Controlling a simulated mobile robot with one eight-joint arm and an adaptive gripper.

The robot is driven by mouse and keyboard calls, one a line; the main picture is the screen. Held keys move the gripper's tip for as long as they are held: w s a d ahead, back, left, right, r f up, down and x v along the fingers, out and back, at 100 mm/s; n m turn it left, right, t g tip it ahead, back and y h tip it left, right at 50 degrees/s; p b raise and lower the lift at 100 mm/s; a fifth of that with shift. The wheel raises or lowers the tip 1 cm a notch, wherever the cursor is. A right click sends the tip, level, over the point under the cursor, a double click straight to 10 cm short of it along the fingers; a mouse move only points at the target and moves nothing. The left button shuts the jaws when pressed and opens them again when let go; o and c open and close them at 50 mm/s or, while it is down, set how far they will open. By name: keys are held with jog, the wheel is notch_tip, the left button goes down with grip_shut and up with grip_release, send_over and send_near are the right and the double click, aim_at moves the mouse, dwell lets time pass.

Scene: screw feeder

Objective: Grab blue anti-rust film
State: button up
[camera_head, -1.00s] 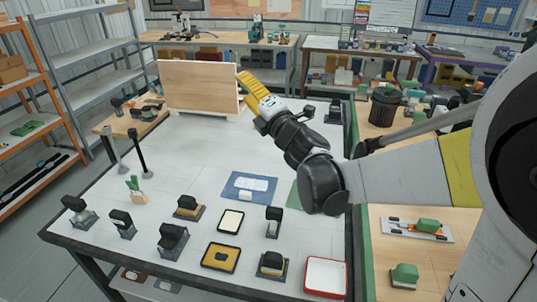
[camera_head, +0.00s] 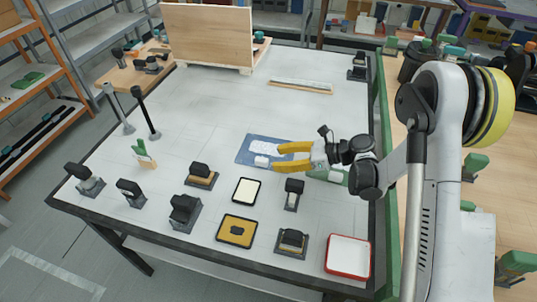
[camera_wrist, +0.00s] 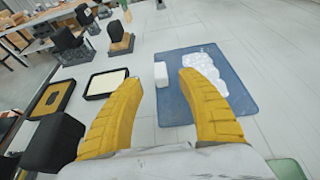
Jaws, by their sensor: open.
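The blue film (camera_head: 247,157) lies flat on the white table, with a white bubbly sheet (camera_head: 265,146) and a small white block (camera_head: 262,161) on it. In the wrist view the blue film (camera_wrist: 241,98) lies right of centre, with the white sheet (camera_wrist: 203,70) and the block (camera_wrist: 161,75) on its upper part. My gripper (camera_head: 278,158) is open, its yellow fingers above the right part of the film. In the wrist view my gripper (camera_wrist: 157,88) has the block between its spread fingers; nothing is held. The right finger hides part of the film.
A cream tray (camera_head: 246,191), a yellow tray (camera_head: 237,231), a red-rimmed tray (camera_head: 348,256) and several black-topped fixtures (camera_head: 186,211) stand near the front. A wooden panel (camera_head: 208,35) stands at the back. The table's far middle (camera_head: 210,100) is mostly clear.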

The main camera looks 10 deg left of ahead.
aim_at(267, 160)
jog(key=b+x, duration=0.1)
jog(key=x, duration=0.1)
jog(key=b+x, duration=0.1)
jog(key=x, duration=0.1)
jog(key=b+x, duration=0.1)
jog(key=x, duration=0.2)
jog(key=shift+d+f, duration=0.15)
jog(key=shift+f, duration=0.1)
jog(key=shift+r, duration=0.1)
grip_shut()
